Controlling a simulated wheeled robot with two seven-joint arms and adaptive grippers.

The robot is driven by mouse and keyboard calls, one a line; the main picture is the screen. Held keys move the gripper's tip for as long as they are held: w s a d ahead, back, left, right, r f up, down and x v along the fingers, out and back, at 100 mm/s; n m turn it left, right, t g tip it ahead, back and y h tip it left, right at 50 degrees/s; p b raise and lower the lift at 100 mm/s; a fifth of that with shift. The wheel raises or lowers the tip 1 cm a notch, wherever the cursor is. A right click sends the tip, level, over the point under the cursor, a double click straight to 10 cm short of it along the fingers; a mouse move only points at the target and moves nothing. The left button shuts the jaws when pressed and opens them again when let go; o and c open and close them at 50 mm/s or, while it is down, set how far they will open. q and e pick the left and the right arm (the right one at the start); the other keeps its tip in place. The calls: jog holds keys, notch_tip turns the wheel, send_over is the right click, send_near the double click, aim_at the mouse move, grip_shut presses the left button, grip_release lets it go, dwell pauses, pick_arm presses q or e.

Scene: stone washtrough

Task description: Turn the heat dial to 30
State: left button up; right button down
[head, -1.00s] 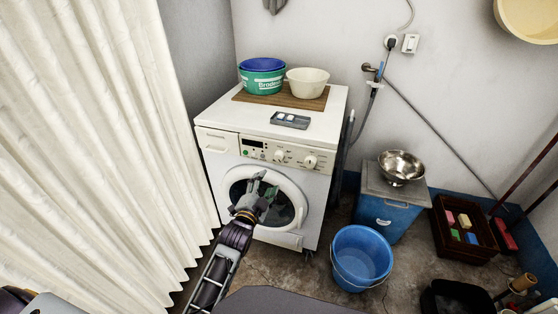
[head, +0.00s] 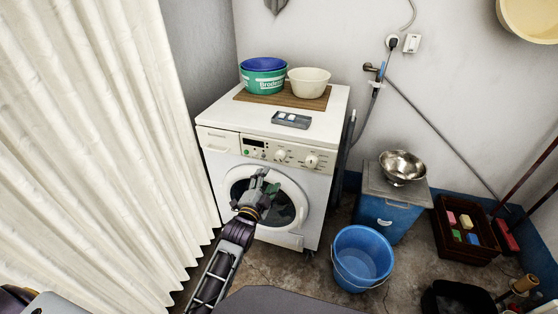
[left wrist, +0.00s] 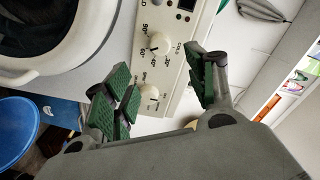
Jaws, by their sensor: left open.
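The heat dial (head: 280,156) is a round cream knob on the front panel of a white washing machine (head: 215,143). In the left wrist view the heat dial (left wrist: 160,43) has numbers such as 90, 60 and COLD around it; its exact setting is too small to read. A second dial (head: 312,161) sits to its right, and shows below it in the left wrist view (left wrist: 149,93). My left gripper (head: 263,180) is open and empty in front of the door, below the panel. In the left wrist view its fingers (left wrist: 160,92) stand apart either side of the second dial's line of sight.
A green basin (head: 263,84), a cream bowl (head: 307,83) and a grey soap tray (head: 290,120) stand on top of the machine. The round door (head: 292,183) is shut. A blue bucket (head: 361,259) is on the floor to the right. A white curtain (head: 80,150) hangs close on the left.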

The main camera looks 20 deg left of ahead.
aim_at(279, 158)
pick_arm(q)
jog(key=shift+w+d+b, duration=0.15)
jog(key=shift+w+b, duration=1)
jog(key=shift+w, duration=5.2)
pick_arm(e)
jog(key=shift+t+y, duration=0.3)
jog(key=shift+t, duration=0.1)
jog(key=r, duration=0.4)
jog(key=shift+w+a, duration=0.15)
jog(key=shift+a, duration=0.25)
pick_arm(q)
jog(key=shift+c, duration=0.3)
jog(key=c, duration=1)
jog(key=shift+o, duration=0.2)
pick_arm(e)
jog(key=shift+w, duration=0.3)
